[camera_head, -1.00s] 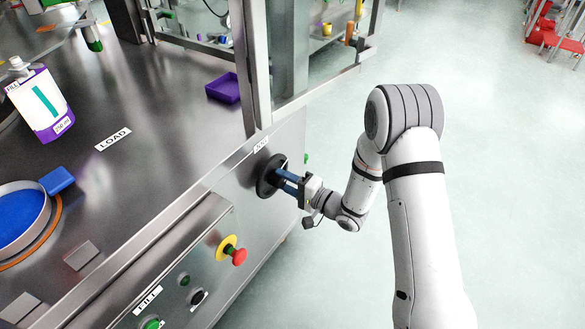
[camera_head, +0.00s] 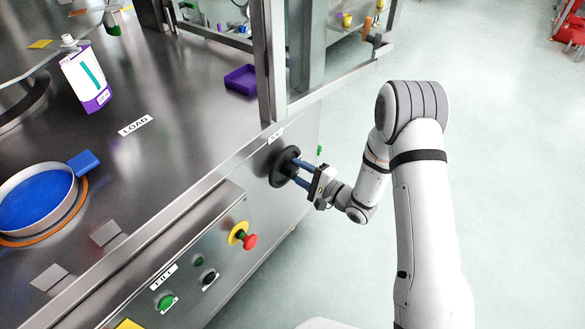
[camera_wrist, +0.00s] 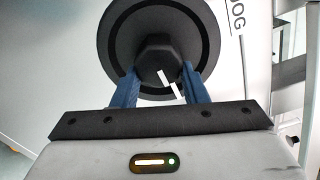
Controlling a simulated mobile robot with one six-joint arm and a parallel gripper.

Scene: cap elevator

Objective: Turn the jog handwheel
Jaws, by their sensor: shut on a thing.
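The jog handwheel (camera_head: 285,166) is a black disc on the machine's steel front panel, below a small label. In the wrist view the handwheel (camera_wrist: 120,35) fills the upper middle, with a dark hub (camera_wrist: 158,60) at its centre and a white mark on the hub's lower right. The word JOG stands on the panel to its right. My gripper (camera_head: 300,172) reaches it from the right, and its blue fingers are shut on the hub. In the wrist view the fingers of my gripper (camera_wrist: 158,85) sit on the hub's left and right sides.
A red emergency button (camera_head: 250,241) on a yellow ring sticks out left of the handwheel, near green and black buttons. A steel frame post (camera_head: 270,60) rises above the handwheel. A purple tray (camera_head: 241,79) lies on the deck.

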